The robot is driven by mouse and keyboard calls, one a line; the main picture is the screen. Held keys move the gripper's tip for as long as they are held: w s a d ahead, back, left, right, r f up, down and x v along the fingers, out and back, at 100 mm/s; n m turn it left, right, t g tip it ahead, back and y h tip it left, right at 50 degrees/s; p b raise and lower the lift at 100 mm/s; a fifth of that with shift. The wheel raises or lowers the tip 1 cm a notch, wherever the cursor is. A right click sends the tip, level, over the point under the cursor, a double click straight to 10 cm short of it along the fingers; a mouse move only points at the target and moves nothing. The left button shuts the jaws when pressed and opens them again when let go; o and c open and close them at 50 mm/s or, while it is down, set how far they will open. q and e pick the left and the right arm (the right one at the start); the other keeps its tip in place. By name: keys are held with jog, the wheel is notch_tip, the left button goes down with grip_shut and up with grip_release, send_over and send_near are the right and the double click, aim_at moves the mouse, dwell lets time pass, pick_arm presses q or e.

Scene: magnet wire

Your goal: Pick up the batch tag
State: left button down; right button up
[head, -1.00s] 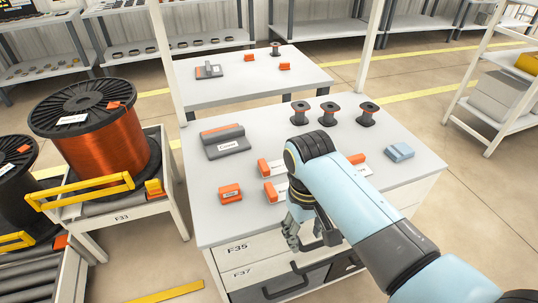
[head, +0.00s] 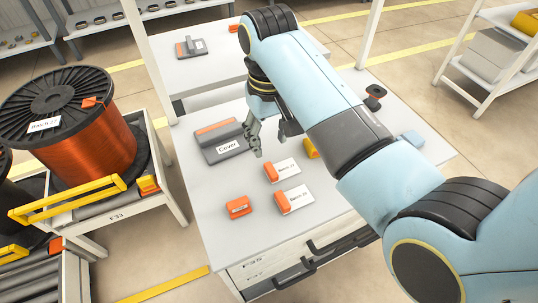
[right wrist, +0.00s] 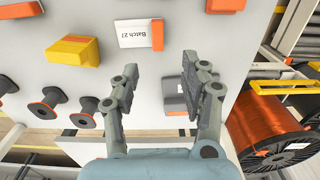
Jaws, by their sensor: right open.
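In the head view, a white batch tag with an orange end block (head: 287,168) lies on the table. A second, similar tag (head: 299,196) lies nearer the front. In the right wrist view, a tag reading "Batch 27" (right wrist: 135,34) lies just beyond the fingertips. My right gripper (head: 270,148) is open and empty above the table, fingers pointing down, behind the rear tag and right of the cover. In the right wrist view, the open fingers (right wrist: 160,78) are apart, with the tag ahead of them. My left gripper is not in view.
A grey and orange cover (head: 228,148) lies left of the gripper. A small orange block (head: 238,207) sits at the front left. A yellow-orange block (right wrist: 70,51) and several small spools (right wrist: 84,112) are nearby. A large copper reel (head: 85,145) stands left of the table.

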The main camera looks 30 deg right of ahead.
send_over(271, 169)
notch_tip(271, 169, down, 5)
jog(key=shift+w+a+r+b, duration=0.1)
jog(key=shift+a+b, duration=0.05)
jog(key=shift+b, duration=0.2)
jog(key=shift+f, duration=0.3)
notch_tip(271, 169, down, 5)
jog(key=shift+r+b, duration=0.1)
jog(key=shift+b, duration=0.2)
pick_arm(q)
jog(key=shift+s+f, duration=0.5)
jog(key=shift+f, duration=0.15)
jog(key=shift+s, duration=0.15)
pick_arm(e)
jog(key=c, duration=0.4)
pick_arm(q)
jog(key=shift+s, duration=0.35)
pick_arm(e)
grip_shut()
jog(key=shift+r, duration=0.1)
